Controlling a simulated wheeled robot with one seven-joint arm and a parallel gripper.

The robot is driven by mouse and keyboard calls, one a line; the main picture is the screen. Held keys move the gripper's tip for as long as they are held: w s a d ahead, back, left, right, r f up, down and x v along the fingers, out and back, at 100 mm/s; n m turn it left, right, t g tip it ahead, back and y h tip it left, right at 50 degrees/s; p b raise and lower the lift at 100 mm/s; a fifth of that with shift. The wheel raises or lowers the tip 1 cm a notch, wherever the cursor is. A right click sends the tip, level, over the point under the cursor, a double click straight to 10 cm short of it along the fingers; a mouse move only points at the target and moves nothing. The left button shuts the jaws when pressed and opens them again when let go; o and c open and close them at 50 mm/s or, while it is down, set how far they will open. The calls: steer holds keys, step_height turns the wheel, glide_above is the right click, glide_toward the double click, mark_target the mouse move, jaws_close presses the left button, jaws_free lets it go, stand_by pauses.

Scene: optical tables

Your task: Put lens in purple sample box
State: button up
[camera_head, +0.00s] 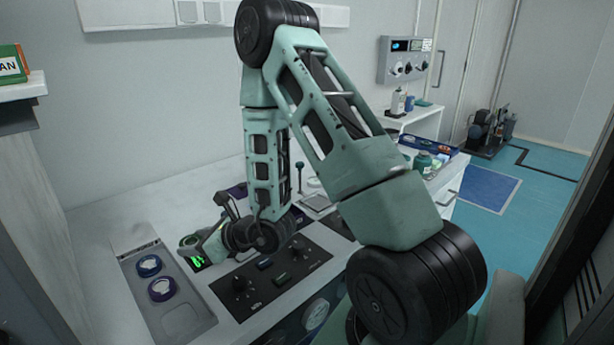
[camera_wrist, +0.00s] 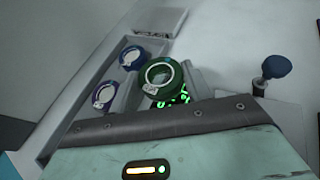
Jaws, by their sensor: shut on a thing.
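My gripper (camera_head: 195,250) is shut on a green-rimmed round lens (camera_wrist: 164,79). The lens has a pale label on its rim. In the head view the lens (camera_head: 189,240) shows just beyond the fingers, at the right side of a grey tray. In the wrist view it is held in front of the green-lit finger area, close to the tray's right edge; I cannot tell its height above the surface.
The grey tray (camera_head: 192,324) holds a blue lens (camera_head: 149,265) and a purple lens (camera_head: 162,289). A black panel with knobs (camera_head: 260,299) lies right of the tray. A dark joystick-like knob (camera_wrist: 276,67) stands at right in the wrist view. The white bench behind is mostly clear.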

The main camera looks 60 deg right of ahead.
steer(key=shift+n+y, duration=0.5)
steer(key=r+p, duration=0.1)
steer(key=p, duration=0.2)
steer(key=r+p, duration=0.2)
steer(key=p, duration=0.1)
steer(key=r+p, duration=0.2)
steer(key=p, duration=0.1)
steer(key=shift+s+d+r+p, duration=0.2)
steer(key=shift+s+p, duration=0.1)
steer(key=shift+s, duration=0.1)
steer(key=r+p, duration=0.1)
steer(key=p, duration=0.2)
steer(key=s+r+y+p, duration=0.1)
steer(key=p, duration=0.3)
steer(key=shift+s+a+r+n+g, duration=0.2)
steer(key=shift+r+n+g, duration=0.1)
steer(key=shift+r+n, duration=0.1)
steer(key=shift+p, duration=0.35)
